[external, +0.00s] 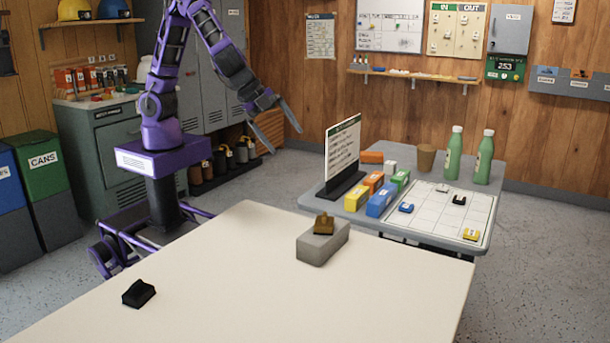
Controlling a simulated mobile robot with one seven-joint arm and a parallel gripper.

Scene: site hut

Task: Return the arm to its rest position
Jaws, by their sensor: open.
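My purple and grey arm rises from its base at the left of the external view and bends over to the right. My gripper (277,122) hangs in the air at the arm's end, pointing down and to the right. Its fingers are apart and nothing is between them. It is clear of both tables, above the floor behind the cream table (230,275). No wrist view is given.
The cream table bears a black object (138,293) and a grey block (318,246) with a brown piece on top. A grey table (311,203) holds a sign (342,150), coloured boxes, a cup (426,158), green bottles (454,153) and a gridded sheet (440,213). Bins (45,185) stand left.

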